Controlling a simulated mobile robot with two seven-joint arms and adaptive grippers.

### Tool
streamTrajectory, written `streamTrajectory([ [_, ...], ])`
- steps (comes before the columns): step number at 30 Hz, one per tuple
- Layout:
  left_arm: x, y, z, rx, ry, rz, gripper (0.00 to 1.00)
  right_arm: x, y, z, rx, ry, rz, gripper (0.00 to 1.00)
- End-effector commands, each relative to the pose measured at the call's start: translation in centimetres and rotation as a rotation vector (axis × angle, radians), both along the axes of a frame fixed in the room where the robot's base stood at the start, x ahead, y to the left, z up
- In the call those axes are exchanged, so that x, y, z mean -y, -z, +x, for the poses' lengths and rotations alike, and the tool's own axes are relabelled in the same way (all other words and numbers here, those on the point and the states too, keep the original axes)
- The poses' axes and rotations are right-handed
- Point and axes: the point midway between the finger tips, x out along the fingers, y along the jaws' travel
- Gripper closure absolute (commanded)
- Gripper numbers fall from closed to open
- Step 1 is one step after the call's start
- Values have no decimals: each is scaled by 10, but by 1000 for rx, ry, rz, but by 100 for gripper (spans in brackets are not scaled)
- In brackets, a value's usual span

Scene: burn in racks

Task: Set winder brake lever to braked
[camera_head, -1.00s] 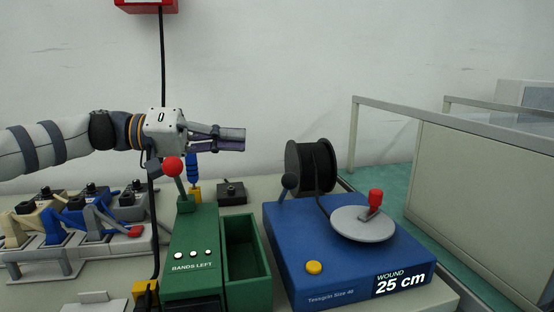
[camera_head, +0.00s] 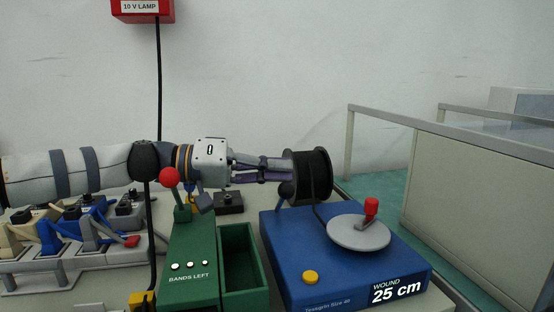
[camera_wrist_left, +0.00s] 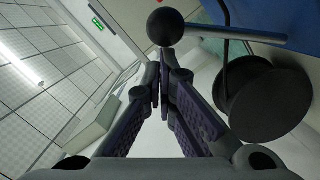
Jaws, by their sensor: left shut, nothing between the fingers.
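The winder is a blue box (camera_head: 285,262) with a black spool (camera_head: 318,172) at its back and a grey crank disc with a red knob (camera_head: 371,206). A lever with a dark ball knob (camera_head: 286,189) stands at its back left, beside the spool. The knob also shows in the left wrist view (camera_wrist_left: 166,27), just beyond my fingertips. My left gripper (camera_head: 290,168) is shut and empty, at the spool's left side and slightly above the lever knob in the head view. In the wrist view its fingertips (camera_wrist_left: 161,62) meet near the knob. My right gripper is not in view.
A green band box (camera_head: 192,262) with a red-ball lever (camera_head: 169,175) stands left of the winder, below my left arm. Several toggle clamps (camera_head: 70,228) sit at the left. A black cable (camera_head: 159,80) hangs from the red lamp box (camera_head: 142,8). A railing (camera_head: 440,130) stands right.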

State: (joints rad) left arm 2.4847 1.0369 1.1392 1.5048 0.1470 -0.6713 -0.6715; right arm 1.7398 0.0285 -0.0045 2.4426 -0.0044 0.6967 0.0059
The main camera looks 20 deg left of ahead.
Motion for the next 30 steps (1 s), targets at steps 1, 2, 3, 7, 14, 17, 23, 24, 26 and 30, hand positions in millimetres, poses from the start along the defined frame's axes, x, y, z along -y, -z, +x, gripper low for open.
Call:
streamTrajectory([
  [1,0,0,0,0,0,0,100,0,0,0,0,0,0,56],
  [2,0,0,0,0,0,0,100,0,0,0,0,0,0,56],
  [3,0,0,0,0,0,0,100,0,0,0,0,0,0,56],
  [7,1,2,-1,11,1,8,100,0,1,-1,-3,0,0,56],
  [14,6,6,-9,95,-1,65,100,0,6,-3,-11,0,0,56],
  [17,6,5,-9,95,0,64,100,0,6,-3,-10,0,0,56],
  [23,7,-6,-9,97,1,65,100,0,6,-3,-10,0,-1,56],
  [24,7,-13,-9,100,1,65,100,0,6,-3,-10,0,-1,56],
  [26,7,-26,-10,100,1,65,100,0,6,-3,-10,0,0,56],
  [30,7,-57,-9,100,1,66,100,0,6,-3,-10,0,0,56],
])
